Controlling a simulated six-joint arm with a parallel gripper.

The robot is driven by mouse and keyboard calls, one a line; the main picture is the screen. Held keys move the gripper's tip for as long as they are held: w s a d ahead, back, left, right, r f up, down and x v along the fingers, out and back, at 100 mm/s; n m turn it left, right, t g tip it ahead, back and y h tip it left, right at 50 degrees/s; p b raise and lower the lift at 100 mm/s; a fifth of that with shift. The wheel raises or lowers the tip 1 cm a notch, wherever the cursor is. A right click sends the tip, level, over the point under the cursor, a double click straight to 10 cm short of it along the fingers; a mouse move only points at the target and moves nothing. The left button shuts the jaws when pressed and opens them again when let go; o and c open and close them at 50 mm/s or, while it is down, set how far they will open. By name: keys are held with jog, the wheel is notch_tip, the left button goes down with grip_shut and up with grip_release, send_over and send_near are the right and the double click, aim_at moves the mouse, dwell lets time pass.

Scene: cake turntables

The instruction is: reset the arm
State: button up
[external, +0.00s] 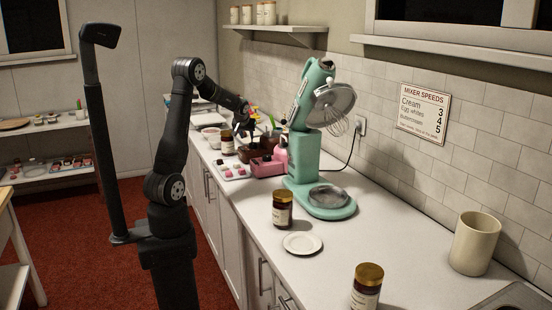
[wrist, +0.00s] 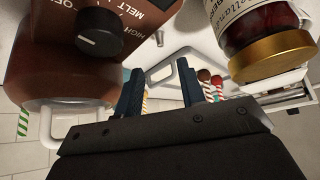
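My arm reaches out over the left part of the counter. My gripper (external: 246,121) is raised above a cluster of baking things. In the wrist view, my gripper's two dark blue fingers (wrist: 160,90) stand apart with nothing held between them. A brown melting pot (wrist: 60,50) with a black knob is close by on the left of that view. A jar with a gold lid (wrist: 272,56) is close by on the right. Cake pops on striped sticks (wrist: 210,82) show beyond the fingers, partly hidden by the right one.
A green stand mixer (external: 302,150) stands right of the gripper. A gold-lidded jar (external: 282,209), a small white plate (external: 302,243), another jar (external: 367,287) and a cream canister (external: 475,243) are on the counter. A pink box (external: 266,166) sits below the gripper. The central front counter has free room.

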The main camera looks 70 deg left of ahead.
jog(key=x, duration=0.9)
jog(key=shift+a+f, duration=0.15)
jog(key=shift+f, duration=0.2)
notch_tip(320, 180, up, 2)
jog(key=shift+r, duration=0.3)
jog(key=shift+f, duration=0.1)
